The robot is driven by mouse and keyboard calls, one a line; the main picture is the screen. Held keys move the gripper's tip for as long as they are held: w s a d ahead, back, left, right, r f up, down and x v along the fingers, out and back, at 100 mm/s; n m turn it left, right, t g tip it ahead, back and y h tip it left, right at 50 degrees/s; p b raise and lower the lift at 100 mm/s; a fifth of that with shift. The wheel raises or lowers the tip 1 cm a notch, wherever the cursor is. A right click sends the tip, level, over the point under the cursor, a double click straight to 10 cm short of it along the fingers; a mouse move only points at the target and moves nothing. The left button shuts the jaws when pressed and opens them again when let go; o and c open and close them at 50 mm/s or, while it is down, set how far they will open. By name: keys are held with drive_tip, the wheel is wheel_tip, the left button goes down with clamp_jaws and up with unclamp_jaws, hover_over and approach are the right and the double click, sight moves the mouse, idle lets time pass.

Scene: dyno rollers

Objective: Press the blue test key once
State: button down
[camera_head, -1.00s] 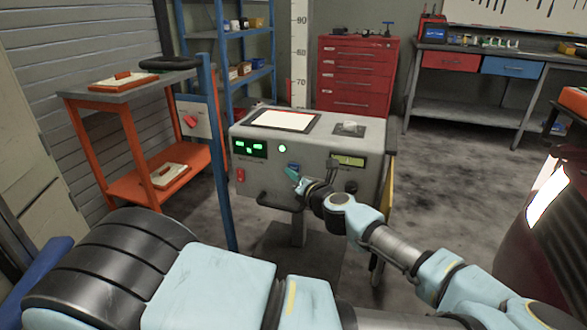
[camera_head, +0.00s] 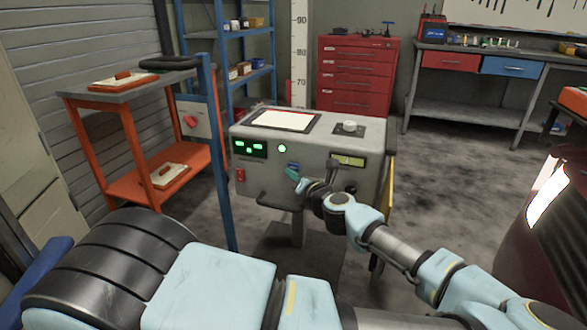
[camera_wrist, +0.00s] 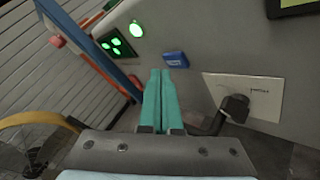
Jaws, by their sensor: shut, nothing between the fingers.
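The blue test key (camera_head: 293,166) is on the front face of the grey console (camera_head: 262,179), below a round green lamp (camera_head: 282,148). In the wrist view the blue key (camera_wrist: 176,59) shows just above and right of my fingertips. My gripper (camera_head: 291,173) is at the console front, close to the key, its teal fingers together and empty. In the wrist view my gripper (camera_wrist: 161,73) points toward the panel. I cannot tell whether the tips touch the panel. The key's face is not covered in the wrist view.
A black lever (camera_wrist: 232,108) on a pale plate (camera_wrist: 262,96) is right of my fingers. A panel of green lights (camera_head: 249,148) and a red switch (camera_head: 240,174) are left of the key. A white knob (camera_head: 349,125) is on the console top. An orange cart (camera_head: 132,135) stands left.

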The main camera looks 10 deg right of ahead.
idle(0.7)
drive_tip(key=shift+w+d, duration=0.2)
drive_tip(key=shift+w, duration=0.15)
drive_tip(key=shift+w+d+p, duration=0.2)
drive_tip(key=shift+w+p, duration=0.1)
drive_tip(key=shift+w, duration=0.05)
idle(0.5)
drive_tip(key=shift+s, duration=0.15)
drive_tip(key=shift+s+a+p, duration=0.3)
drive_tip(key=shift+s+a, duration=0.1)
drive_tip(key=shift+s, duration=0.15)
idle(0.3)
drive_tip(key=shift+s+a+p, duration=0.15)
drive_tip(key=shift+s+a, duration=0.25)
drive_tip(key=shift+s, duration=0.35)
drive_tip(key=shift+s+a+p, duration=0.2)
drive_tip(key=shift+s+a, duration=0.2)
drive_tip(key=shift+s, duration=0.3)
drive_tip(key=shift+s+a+p, duration=0.15)
drive_tip(key=shift+s+a, duration=0.25)
drive_tip(key=shift+s, duration=0.35)
